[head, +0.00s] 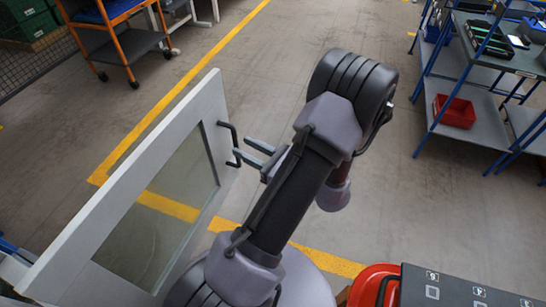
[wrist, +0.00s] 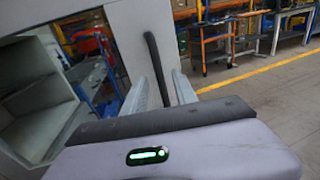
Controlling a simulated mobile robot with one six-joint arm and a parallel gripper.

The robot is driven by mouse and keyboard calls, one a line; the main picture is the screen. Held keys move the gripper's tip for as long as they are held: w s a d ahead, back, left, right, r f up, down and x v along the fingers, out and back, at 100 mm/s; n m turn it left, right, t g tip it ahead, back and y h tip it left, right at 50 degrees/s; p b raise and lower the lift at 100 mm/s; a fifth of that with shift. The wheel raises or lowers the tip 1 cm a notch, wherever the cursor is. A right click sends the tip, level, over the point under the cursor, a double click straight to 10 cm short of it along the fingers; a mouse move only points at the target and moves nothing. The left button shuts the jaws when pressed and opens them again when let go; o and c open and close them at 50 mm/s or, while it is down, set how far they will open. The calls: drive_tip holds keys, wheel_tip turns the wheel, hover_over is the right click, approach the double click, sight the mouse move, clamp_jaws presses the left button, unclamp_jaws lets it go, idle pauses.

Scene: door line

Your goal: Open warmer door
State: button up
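The warmer door (head: 128,190) is a pale panel with a glass window, standing swung out at the left of the head view. The wrist view also shows the door (wrist: 125,25), with the open warmer's pale inside (wrist: 35,95) at its left. The door's dark bar handle (head: 231,140) is on the frame edge nearest my gripper (head: 249,152). My gripper is open, its two grey fingers apart and close to the handle. In the wrist view the handle (wrist: 152,58) runs down between the fingers (wrist: 167,90). I cannot tell whether they touch it.
An orange-framed cart (head: 118,35) stands at the back left. A blue shelf rack (head: 480,90) with a red bin (head: 454,111) is at the right. A red and dark unit (head: 440,285) is at the lower right. The floor between is clear, with yellow lines.

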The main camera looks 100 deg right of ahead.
drive_tip(key=p+v, duration=0.2)
drive_tip(key=v, duration=1.1)
drive_tip(key=shift+s+a, duration=0.2)
